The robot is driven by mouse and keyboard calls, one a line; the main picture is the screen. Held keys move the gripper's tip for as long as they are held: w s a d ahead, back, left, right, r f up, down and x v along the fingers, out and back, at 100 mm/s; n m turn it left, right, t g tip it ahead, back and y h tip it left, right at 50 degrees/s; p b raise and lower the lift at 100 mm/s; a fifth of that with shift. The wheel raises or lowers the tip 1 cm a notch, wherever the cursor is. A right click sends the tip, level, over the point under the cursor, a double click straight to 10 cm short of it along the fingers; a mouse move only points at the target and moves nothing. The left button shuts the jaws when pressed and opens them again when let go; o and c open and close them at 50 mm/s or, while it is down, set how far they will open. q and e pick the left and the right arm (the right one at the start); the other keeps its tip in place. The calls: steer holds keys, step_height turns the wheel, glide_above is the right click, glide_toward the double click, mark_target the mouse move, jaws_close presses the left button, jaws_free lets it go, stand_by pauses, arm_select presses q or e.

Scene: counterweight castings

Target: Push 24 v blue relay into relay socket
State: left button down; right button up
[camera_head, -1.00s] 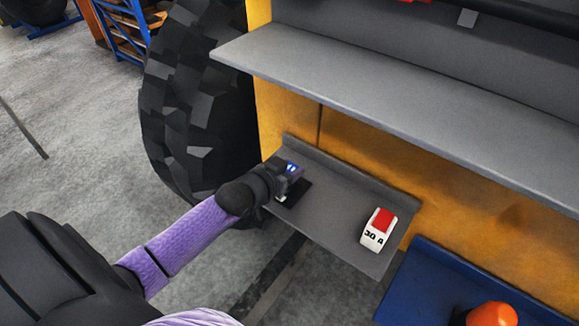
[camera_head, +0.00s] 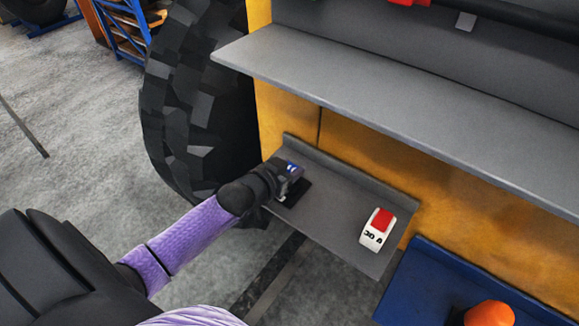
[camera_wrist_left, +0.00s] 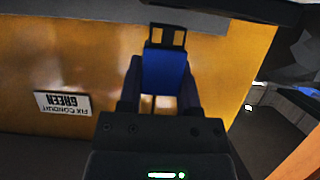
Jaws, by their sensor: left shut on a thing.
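My left gripper (camera_head: 289,173) is over the left end of the small grey ledge, shut on the blue relay (camera_head: 292,166). In the left wrist view the relay (camera_wrist_left: 163,72) sits between the two dark fingers (camera_wrist_left: 160,92). A dark two-windowed piece (camera_wrist_left: 166,38) shows at the relay's far end; I cannot tell whether it belongs to the relay. The black relay socket (camera_head: 296,192) lies on the ledge just below the gripper, partly hidden by it. I cannot tell whether the relay touches the socket. My right gripper is not in view.
A white block with a red top (camera_head: 378,229) stands at the right of the grey ledge (camera_head: 335,212). A wider grey shelf (camera_head: 400,115) overhangs behind. A blue tray (camera_head: 425,283) with an orange object (camera_head: 490,314) is at lower right. A large tyre (camera_head: 195,110) is at left.

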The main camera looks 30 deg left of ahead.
arm_select(q)
steer(key=shift+f, duration=0.1)
stand_by(0.3)
steer(key=shift+f+b, duration=0.35)
steer(key=shift+b, duration=0.05)
steer(key=shift+f+b, duration=0.55)
steer(key=shift+f, duration=0.2)
steer(key=shift+c, duration=1)
jaws_free()
steer(key=shift+s+r, duration=0.1)
steer(key=v, duration=0.9)
steer(key=shift+s+p, duration=0.3)
steer(key=shift+r, duration=0.1)
